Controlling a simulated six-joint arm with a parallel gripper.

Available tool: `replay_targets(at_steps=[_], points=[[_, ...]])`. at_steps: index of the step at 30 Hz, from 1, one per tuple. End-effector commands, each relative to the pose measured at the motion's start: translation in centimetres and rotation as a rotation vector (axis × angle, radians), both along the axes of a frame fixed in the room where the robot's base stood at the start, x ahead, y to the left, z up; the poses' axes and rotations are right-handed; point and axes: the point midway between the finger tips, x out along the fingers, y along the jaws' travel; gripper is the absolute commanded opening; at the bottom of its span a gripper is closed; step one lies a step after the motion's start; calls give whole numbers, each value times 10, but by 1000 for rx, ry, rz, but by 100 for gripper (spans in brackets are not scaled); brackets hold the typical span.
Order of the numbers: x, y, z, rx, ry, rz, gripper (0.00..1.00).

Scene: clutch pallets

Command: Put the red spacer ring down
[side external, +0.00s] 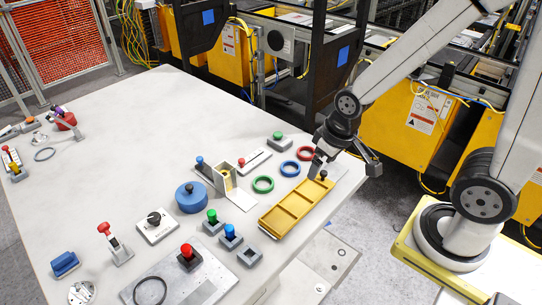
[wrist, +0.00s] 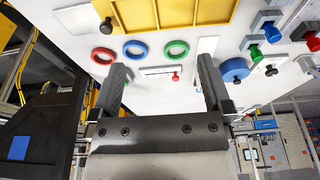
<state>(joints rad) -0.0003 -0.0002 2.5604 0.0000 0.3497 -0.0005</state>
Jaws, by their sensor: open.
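The red spacer ring (side external: 305,154) lies flat on the white table, beside the blue ring (side external: 290,169) and the green ring (side external: 263,184). In the wrist view the red ring (wrist: 102,56) is left of the blue ring (wrist: 133,48) and green ring (wrist: 177,48), outside my left finger. My gripper (wrist: 163,70) is open, with nothing between its fingers. In the side view my gripper (side external: 343,166) is above the table's right part, close to the red ring. The yellow tray (side external: 285,215) lies in front of the rings; its compartments look empty.
A black knob (side external: 322,175) stands by the tray's far end. A slider with a red knob (wrist: 176,76) lies behind the rings. A blue round knob (side external: 191,197) and several colored buttons stand to the left. The table's far left middle is clear.

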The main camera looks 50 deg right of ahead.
Motion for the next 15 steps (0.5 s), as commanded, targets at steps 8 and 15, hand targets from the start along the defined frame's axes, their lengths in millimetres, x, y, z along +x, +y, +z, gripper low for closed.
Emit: replay_targets(at_steps=[8,15], points=[[17,-9,-1,14,18,-88,100],[59,-37,-9,48,68,-330,100]])
